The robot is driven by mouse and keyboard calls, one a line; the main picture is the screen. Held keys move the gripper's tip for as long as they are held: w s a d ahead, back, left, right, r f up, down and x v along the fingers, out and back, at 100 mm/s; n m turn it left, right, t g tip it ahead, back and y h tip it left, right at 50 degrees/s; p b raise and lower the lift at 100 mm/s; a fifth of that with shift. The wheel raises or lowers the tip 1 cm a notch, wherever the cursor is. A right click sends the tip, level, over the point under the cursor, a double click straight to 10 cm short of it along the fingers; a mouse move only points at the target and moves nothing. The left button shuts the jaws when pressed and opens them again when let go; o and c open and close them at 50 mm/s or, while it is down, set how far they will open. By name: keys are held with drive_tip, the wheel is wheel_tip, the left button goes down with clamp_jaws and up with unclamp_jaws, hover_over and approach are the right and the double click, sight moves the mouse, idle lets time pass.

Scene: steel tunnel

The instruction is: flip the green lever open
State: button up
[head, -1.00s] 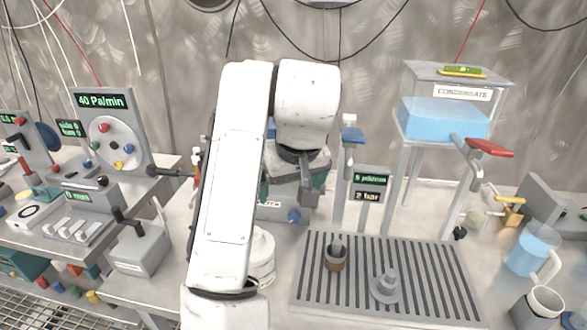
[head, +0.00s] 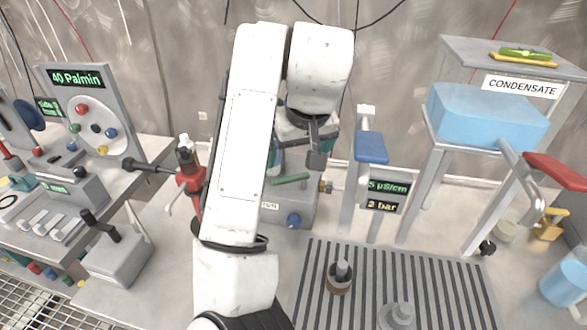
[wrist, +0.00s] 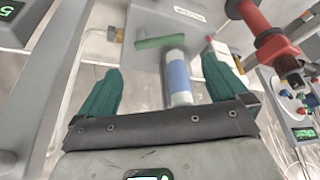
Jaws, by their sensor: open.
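In the wrist view the lever (wrist: 162,42) lies beyond the fingertips, across the grey box (wrist: 160,18). My gripper (wrist: 160,66) is open, its two teal fingers spread apart and not touching the lever. A white and blue cylinder (wrist: 180,80) shows between the fingers in that view. In the head view my wrist hides most of the fingers.
A blue-handled lever on a post (head: 370,147) stands just right of my gripper. A red bottle-like object (head: 190,178) is left of my arm. The condensate stand with a red handle (head: 556,171) is at right. A slotted drain grid (head: 440,290) lies in front.

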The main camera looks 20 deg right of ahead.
sight(291, 177)
drive_tip(key=x, duration=0.8)
drive_tip(key=shift+w+f, duration=0.15)
drive_tip(key=shift+f, duration=0.2)
drive_tip(key=shift+c, duration=0.2)
drive_tip(key=c, duration=1.1)
